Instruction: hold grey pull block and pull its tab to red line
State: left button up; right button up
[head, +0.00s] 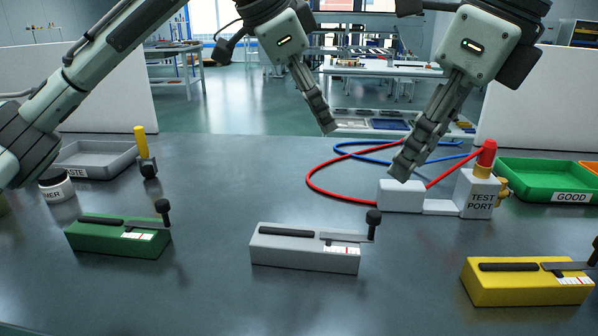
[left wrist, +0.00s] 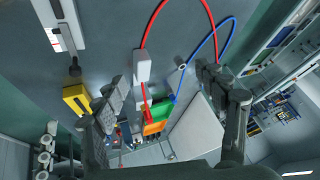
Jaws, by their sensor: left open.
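The grey pull block (head: 290,255) lies on the table in the middle of the head view. Its tab is a flat grey strip with an upright black knob (head: 373,218) at the right end. A white scale label with red marks (head: 343,251) is on its front. The block also shows at the upper left of the left wrist view (left wrist: 66,22). My left gripper (head: 328,127) is open and empty, in the air above and behind the block. My right gripper (head: 402,172) hangs right of it, near the white test port; its finger gap is hidden.
A green block (head: 110,238) lies left and a yellow block (head: 520,287) right. The test port (head: 478,196), with red and blue cables, stands behind on the right. A green GOOD tray (head: 548,178), grey waste tray (head: 95,158) and jar (head: 56,185) are farther out. Table around the grey block is clear.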

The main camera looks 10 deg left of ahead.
pick_arm(q)
jog(key=s+d+f+m+g+y, duration=0.1)
jog(key=s+f+m+g+y, duration=0.15)
jog(key=s+f, duration=0.35)
jog(key=m+g+y, duration=0.1)
jog(key=g+y, duration=0.1)
jog(key=g, duration=0.1)
send_over(299, 237)
notch_tip(299, 237, down, 3)
jog(key=shift+w+f+t+h, duration=0.15)
jog(key=shift+f+t+h, duration=0.05)
jog(key=shift+t+h, duration=0.05)
jog(key=shift+f, duration=4)
jog(key=shift+c, duration=0.4)
jog(key=c, duration=1.4)
jog(key=shift+c, duration=0.3)
pick_arm(e)
jog(key=shift+o, duration=1)
jog(key=a+f, duration=0.1)
jog(key=f, duration=0.2)
jog(key=w+a+f+m, duration=0.1)
jog(key=f, duration=0.3)
jog(key=a+f+m+t, duration=0.1)
jog(key=f, duration=0.3)
jog(key=shift+w+a+f, duration=0.1)
jog(key=shift+w+f, duration=0.15)
jog(key=shift+w, duration=0.1)
